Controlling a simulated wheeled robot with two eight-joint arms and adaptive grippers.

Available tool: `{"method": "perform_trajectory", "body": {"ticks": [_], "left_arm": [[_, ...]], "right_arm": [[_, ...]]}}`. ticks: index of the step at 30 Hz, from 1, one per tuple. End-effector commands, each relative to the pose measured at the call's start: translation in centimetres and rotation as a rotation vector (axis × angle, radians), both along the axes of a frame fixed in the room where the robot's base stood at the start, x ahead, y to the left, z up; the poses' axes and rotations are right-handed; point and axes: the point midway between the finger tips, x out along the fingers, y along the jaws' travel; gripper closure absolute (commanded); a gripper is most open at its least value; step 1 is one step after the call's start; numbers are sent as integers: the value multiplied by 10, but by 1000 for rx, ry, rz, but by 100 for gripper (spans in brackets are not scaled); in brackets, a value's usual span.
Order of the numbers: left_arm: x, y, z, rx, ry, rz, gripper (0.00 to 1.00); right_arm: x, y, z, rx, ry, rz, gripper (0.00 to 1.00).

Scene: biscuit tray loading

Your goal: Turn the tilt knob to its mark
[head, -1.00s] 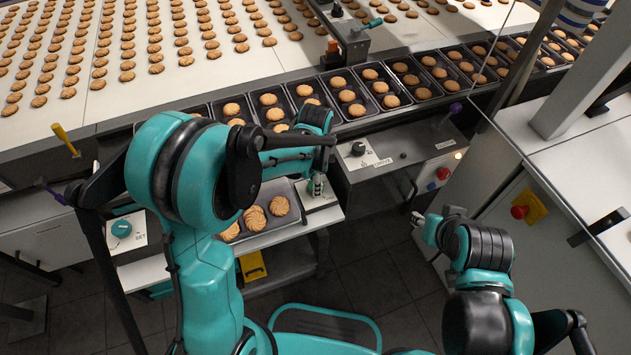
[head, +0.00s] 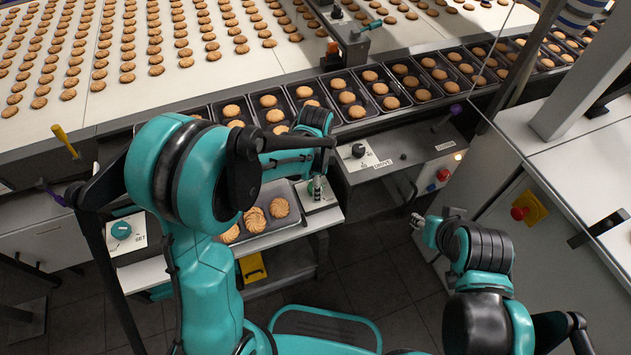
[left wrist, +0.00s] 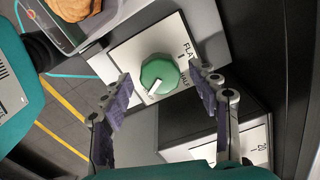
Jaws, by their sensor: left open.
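The tilt knob is a round green knob (left wrist: 158,75) with a white pointer, on a white plate (left wrist: 127,52) in the left wrist view. The lettering beside a short dark line reads like FLAT; a second label is partly covered by a finger. My left gripper (left wrist: 161,80) is open, its fingers on either side of the knob in this view; contact cannot be told. In the head view my left gripper (head: 318,187) is over the small plate. My right gripper (head: 418,222) is far from it.
A tray of biscuits (head: 287,232) lies beside the plate. Another teal knob (head: 121,229) sits on a SET plate at left. Biscuit-filled trays line the conveyor behind.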

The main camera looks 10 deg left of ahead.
Motion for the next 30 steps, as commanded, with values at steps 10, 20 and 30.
{"method": "perform_trajectory", "body": {"ticks": [10, 20, 30], "left_arm": [[0, 0, 51, 0, 0, 0, 39], [0, 0, 110, 0, 0, 0, 39], [0, 0, 120, 0, 0, 0, 39]], "right_arm": [[0, 0, 0, 0, 0, 0, 60], [0, 0, 0, 0, 0, 0, 60], [0, 0, 0, 0, 0, 0, 60]]}}
